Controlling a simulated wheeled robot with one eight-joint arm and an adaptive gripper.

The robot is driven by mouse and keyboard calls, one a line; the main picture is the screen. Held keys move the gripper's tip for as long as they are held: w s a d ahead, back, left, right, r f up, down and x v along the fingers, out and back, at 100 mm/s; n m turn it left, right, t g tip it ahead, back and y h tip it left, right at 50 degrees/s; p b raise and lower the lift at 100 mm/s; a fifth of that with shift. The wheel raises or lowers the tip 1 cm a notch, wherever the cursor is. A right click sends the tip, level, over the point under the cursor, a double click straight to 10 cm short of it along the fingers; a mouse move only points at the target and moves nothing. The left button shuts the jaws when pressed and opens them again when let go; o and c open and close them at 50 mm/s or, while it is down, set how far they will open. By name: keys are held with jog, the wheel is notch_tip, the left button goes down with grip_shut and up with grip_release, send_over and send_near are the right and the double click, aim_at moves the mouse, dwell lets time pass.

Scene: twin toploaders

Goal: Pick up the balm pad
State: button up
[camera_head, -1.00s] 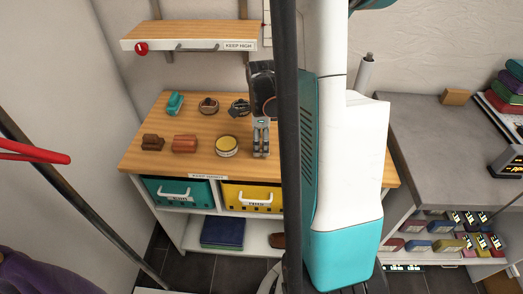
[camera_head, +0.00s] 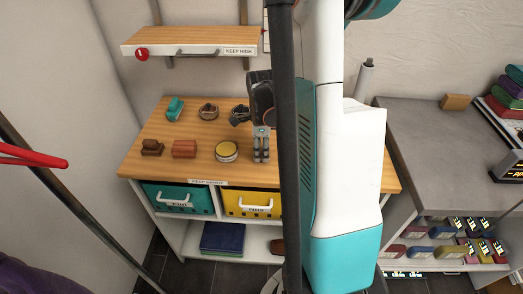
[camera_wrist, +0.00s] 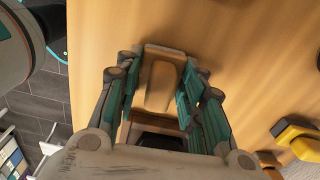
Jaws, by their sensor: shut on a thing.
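My gripper (camera_head: 261,158) points down at the wooden tabletop, just right of a round tin with a yellow top (camera_head: 227,151). In the wrist view my gripper (camera_wrist: 162,95) has its fingers shut on both sides of a tan block with a raised rounded middle (camera_wrist: 162,85), which appears to be the balm pad. A dark part shows at the block's near end. In the head view the held block is hidden by the fingers. I cannot tell whether it touches the tabletop.
The wooden top (camera_head: 150,168) also holds a teal item (camera_head: 175,107), a brown block (camera_head: 152,147), a reddish-brown block (camera_head: 184,148) and two brush-like items, one brown (camera_head: 208,110). A shelf (camera_head: 190,40) hangs above. Teal (camera_head: 178,199) and yellow (camera_head: 247,203) bins sit below.

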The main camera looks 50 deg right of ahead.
aim_at(261, 145)
notch_tip(261, 145, up, 20)
jog(key=p, duration=0.6)
jog(key=shift+f+p, duration=0.15)
jog(key=shift+p, duration=0.15)
jog(key=o, duration=0.4)
jog(key=c, duration=0.3)
